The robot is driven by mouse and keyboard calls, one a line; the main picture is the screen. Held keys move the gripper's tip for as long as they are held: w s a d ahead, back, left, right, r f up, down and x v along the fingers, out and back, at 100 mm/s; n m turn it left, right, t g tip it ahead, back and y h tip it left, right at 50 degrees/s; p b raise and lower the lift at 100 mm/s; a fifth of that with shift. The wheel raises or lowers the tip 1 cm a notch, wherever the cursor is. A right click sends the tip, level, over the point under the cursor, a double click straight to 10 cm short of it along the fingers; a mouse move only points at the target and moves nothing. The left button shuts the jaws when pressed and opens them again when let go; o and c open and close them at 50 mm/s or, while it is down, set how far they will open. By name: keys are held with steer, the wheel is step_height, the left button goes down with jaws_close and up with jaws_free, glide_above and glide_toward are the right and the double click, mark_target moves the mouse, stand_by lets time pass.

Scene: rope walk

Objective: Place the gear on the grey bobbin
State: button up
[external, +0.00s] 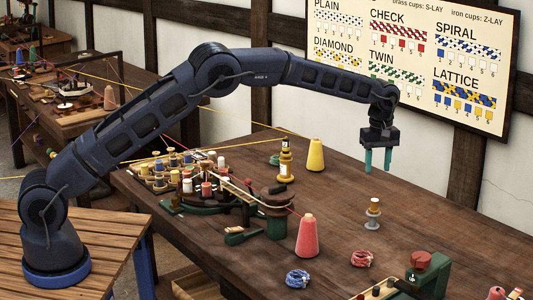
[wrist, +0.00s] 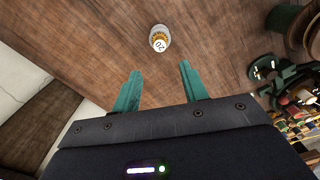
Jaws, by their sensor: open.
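A small grey bobbin (external: 372,225) stands upright on the table below my gripper (external: 378,160). It has a grey base, a tan or brass-coloured band and a pale top. In the wrist view, the same-looking piece (wrist: 160,38) shows a pale face with dark marks and a golden rim, beyond the fingertips. I cannot tell whether the golden part is the gear, and I make out no separate gear. My gripper also shows in the wrist view (wrist: 160,78); its green fingers are apart with nothing between them. It hangs above the table, clear of the bobbin.
A yellow cone (external: 316,155) and a labelled yellow-black piece (external: 285,163) stand behind left. A pink cone (external: 307,236) stands front left. A board of several bobbins (external: 185,172) fills the left. Rope coils (external: 362,258) and a green tool (external: 428,275) lie in front.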

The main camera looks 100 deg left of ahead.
steer(key=s+d+r+m+t, duration=0.1)
steer(key=s+d+r+m, duration=0.25)
steer(key=d+r, duration=0.45)
steer(key=s+d+r+m, duration=0.2)
steer(key=s+d+r, duration=0.35)
steer(key=r, duration=0.45)
steer(key=s+d+r+m+t, duration=0.1)
steer(key=s+d+r+m, duration=0.1)
steer(key=s+d+r, duration=0.4)
steer(key=s+d+r+m, duration=0.3)
steer(key=s+d+r, duration=0.1)
steer(key=s+d, duration=0.4)
steer(key=s+d+r+m+t, duration=0.1)
steer(key=s+d+m, duration=0.3)
steer(key=s, duration=0.5)
steer(key=s+d+m, duration=0.1)
steer(key=s+d, duration=0.5)
steer(key=s, duration=0.2)
steer(key=s+d+f+m, duration=0.3)
steer(key=s+f, duration=0.1)
steer(key=s, duration=0.6)
steer(key=s+d+f+m+t, duration=0.1)
steer(key=s+d+f+m, duration=0.2)
steer(key=s, duration=0.7)
steer(key=shift+d+f+t, duration=0.15)
steer(key=shift+f+t, duration=0.15)
steer(key=shift+f, duration=0.25)
